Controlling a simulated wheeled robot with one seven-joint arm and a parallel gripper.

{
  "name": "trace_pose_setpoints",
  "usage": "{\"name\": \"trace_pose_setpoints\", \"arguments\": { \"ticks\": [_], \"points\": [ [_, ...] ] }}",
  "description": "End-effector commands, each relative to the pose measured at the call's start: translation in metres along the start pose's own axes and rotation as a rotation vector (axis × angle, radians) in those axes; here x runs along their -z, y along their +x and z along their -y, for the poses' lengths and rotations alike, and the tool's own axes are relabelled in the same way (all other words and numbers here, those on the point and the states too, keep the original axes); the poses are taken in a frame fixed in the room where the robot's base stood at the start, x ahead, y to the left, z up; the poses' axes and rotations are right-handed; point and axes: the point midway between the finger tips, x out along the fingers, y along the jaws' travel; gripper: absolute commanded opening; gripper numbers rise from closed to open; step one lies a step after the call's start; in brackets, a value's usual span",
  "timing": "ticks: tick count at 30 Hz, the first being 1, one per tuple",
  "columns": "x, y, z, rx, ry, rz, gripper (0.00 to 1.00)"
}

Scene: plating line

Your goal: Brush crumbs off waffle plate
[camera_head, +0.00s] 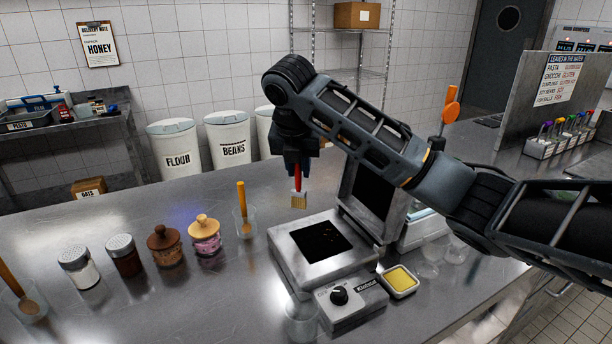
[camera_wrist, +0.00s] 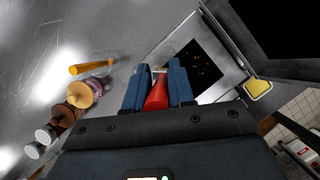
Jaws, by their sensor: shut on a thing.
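The waffle maker (camera_head: 284,250) stands open on the steel counter, its lid raised at the right. Its dark lower plate (camera_head: 319,241) carries small light crumbs, which also show on the plate in the wrist view (camera_wrist: 203,72). My gripper (camera_head: 297,168) is shut on the red handle of a brush (camera_head: 299,201). The brush hangs bristles down, in front of the far left corner of the waffle maker in the head view, apart from the plate. In the wrist view the red handle (camera_wrist: 157,93) sits between the blue fingers, and the bristles are mostly hidden.
A yellow-filled dish (camera_head: 400,281) sits right of the control box with its black knob (camera_head: 339,295). A glass with a wooden-handled tool (camera_head: 243,218), two lidded jars (camera_head: 204,236) and two shakers (camera_head: 77,268) stand left. The counter behind the jars is clear.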

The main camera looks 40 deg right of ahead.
Motion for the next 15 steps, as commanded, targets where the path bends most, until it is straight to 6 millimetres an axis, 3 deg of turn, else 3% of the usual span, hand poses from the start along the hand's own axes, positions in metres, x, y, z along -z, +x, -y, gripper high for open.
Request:
{"name": "trace_pose_setpoints", "arguments": {
  "ticks": [6,15],
  "points": [
    [-0.004,-0.013,-0.008,0.001,0.001,0.001,0.00],
    [-0.005,-0.016,-0.010,0.001,0.001,0.000,0.00]
  ]
}}
